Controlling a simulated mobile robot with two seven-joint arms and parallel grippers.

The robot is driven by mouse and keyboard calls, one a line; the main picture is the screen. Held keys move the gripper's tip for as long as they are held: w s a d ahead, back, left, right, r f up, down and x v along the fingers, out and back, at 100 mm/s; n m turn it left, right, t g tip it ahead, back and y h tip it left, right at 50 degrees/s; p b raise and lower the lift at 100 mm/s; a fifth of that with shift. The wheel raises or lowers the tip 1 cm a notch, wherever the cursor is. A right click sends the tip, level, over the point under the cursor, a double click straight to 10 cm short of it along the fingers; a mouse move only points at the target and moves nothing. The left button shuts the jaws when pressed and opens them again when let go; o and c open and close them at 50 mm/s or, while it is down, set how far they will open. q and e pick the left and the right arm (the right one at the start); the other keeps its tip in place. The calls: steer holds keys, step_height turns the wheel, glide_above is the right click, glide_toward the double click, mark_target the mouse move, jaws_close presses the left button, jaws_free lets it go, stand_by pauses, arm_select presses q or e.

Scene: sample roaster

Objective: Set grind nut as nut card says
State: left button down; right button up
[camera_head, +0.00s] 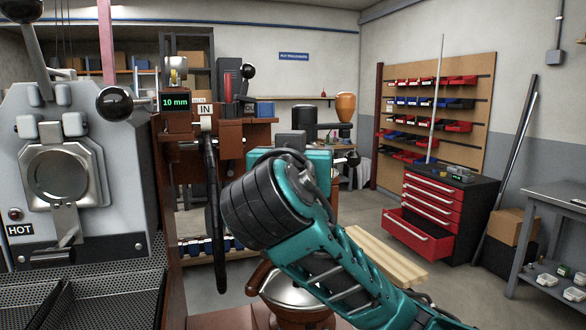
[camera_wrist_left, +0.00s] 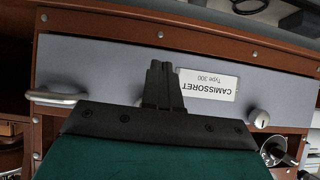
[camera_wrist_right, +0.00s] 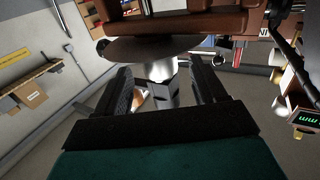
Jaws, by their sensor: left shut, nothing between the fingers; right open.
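I cannot pick out the grind nut or the nut card for certain. A green display (camera_head: 176,102) reading "10 mm" stands on a brown housing beside an "IN" label (camera_head: 205,109) in the head view. In the right wrist view, my right gripper (camera_wrist_right: 165,85) is open, with a pale metallic cylinder (camera_wrist_right: 160,66) beyond and between its fingers under a brown rounded part; contact is not visible. Its fingers are hidden in the head view. My left gripper (camera_wrist_left: 162,64) is shut and empty before a grey panel (camera_wrist_left: 105,68) labelled "CAMISSORET Type 300" in the left wrist view.
The grey roaster front (camera_head: 115,130) with a round door and a "HOT" sign fills the left. A red tool chest (camera_head: 432,205) has its bottom drawer pulled out. A grey bench (camera_head: 555,205) stands at right.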

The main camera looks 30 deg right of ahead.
steer(key=v, duration=0.9)
stand_by(0.5)
